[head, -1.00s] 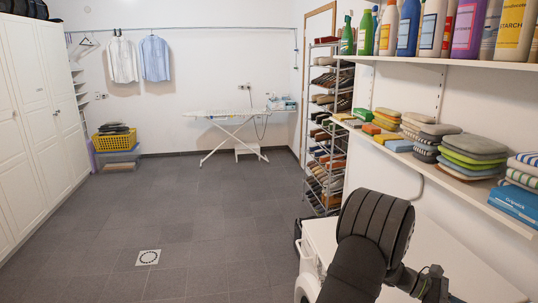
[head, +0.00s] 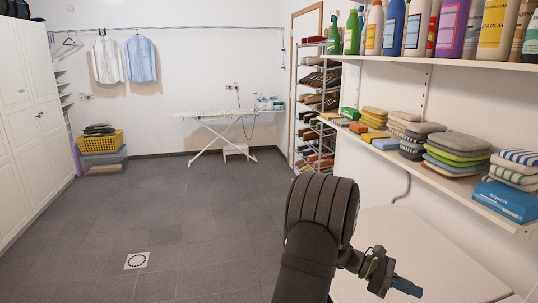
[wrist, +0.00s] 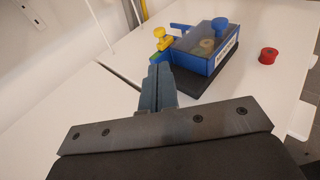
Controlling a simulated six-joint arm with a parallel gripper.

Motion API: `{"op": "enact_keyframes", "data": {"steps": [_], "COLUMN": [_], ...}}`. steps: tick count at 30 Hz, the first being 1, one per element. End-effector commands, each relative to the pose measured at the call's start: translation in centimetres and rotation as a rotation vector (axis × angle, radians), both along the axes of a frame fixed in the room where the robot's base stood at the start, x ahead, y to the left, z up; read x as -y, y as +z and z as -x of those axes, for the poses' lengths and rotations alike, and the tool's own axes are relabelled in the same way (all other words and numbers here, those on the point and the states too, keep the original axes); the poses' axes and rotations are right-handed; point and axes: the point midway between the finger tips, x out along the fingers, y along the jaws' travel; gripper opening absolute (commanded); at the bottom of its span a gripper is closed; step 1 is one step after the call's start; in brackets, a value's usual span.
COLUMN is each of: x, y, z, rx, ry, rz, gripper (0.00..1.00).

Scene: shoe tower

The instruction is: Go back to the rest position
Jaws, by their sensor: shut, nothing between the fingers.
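My gripper (head: 405,287) is low in the head view, over the white worktop (head: 440,240), with my dark arm bent beside it. In the wrist view my gripper (wrist: 158,85) shows its two blue-grey fingers pressed together, with nothing between them. Beyond the fingertips, a blue box with a clear lid (wrist: 205,45) sits on a dark mat (wrist: 190,88) on the white top.
Around the box are a yellow knob (wrist: 160,36) and a red spool-like piece (wrist: 268,55). In the head view, shelves with sponges and cloths (head: 450,150) and bottles (head: 420,25) line the right wall. A shoe rack (head: 318,110) stands behind. The grey floor (head: 190,210) is open at left.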

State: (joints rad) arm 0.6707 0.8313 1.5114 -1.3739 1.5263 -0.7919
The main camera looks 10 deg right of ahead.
Motion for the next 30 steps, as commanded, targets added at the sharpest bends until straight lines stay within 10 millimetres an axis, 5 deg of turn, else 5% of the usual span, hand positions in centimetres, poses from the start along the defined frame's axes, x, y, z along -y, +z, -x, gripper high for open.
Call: {"op": "enact_keyframes", "data": {"steps": [15, 19, 30], "x": [7.6, 9.4, 4.1], "y": [-1.9, -2.4, -1.0], "z": [7.7, 6.0, 0.6], "rx": [-0.002, -0.001, -0.002], "ry": [-0.010, -0.008, -0.004], "rz": [0.000, -0.001, 0.000], "gripper": [0.00, 0.00, 0.00]}}
